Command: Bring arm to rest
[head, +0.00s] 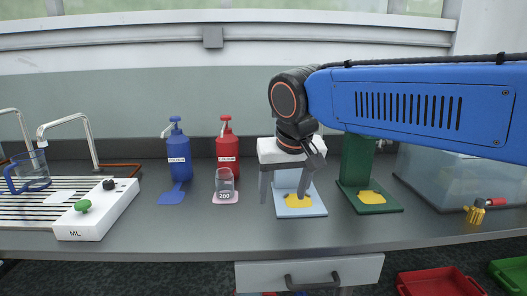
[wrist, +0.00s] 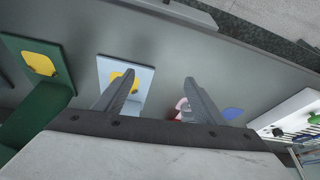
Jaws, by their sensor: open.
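My arm reaches in from the right in the head view, and my gripper (head: 284,202) points down over the grey counter. Its two fingers are apart with nothing between them. In the wrist view my gripper (wrist: 160,82) also shows open and empty. The light blue stand (head: 307,208) with a yellow patch is just behind and beside the fingers in the head view. Its base shows in the wrist view too (wrist: 112,65). My gripper hides much of this stand's upper part. I cannot tell whether a finger touches it.
A green stand (head: 375,204) and a clear bin (head: 430,175) are to the right. A glass beaker (head: 224,182), red bottle (head: 228,150) and blue bottle (head: 178,158) are to the left. A white ML box (head: 97,214) and a jug (head: 30,172) stand farther left. The front counter strip is mostly clear.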

